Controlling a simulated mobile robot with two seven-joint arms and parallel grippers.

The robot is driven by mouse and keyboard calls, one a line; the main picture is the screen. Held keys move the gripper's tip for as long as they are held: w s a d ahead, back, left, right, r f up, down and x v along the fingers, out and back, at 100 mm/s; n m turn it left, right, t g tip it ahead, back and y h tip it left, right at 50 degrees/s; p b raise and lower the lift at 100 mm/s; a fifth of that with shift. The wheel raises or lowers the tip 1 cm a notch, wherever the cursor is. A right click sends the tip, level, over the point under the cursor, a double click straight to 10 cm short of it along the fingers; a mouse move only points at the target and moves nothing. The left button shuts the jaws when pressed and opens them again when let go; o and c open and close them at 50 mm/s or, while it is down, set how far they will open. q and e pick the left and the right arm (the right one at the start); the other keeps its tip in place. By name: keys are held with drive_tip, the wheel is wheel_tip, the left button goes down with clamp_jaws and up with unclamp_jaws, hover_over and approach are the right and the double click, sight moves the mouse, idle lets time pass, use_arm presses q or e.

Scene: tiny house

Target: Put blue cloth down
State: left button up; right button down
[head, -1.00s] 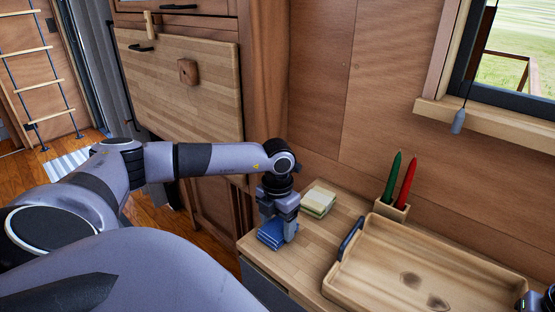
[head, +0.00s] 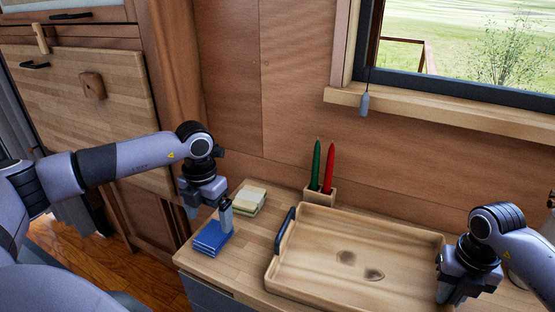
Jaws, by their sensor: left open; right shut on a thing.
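The folded blue cloth (head: 211,239) lies on the wooden counter near its left front corner. My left gripper (head: 208,208) is open just above and behind the cloth, with one finger at each side; whether the right finger touches the cloth is hard to tell. My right gripper (head: 450,292) is at the right end of the wooden tray (head: 310,262). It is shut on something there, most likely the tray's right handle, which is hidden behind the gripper.
A stack of pale yellow and green sponges or cloths (head: 250,197) lies behind the blue cloth. The tray's dark left handle (head: 285,230) is free.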

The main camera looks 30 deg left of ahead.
sight(212, 233)
use_arm(q)
wheel_tip(212, 233, up, 7)
idle(0.3)
drive_tip(key=shift+o, duration=0.6)
drive_tip(key=shift+d, duration=0.15)
drive_tip(key=shift+f, duration=0.1)
wheel_tip(212, 233, down, 12)
drive_tip(key=shift+f, duration=0.1)
drive_tip(key=c, duration=1.2)
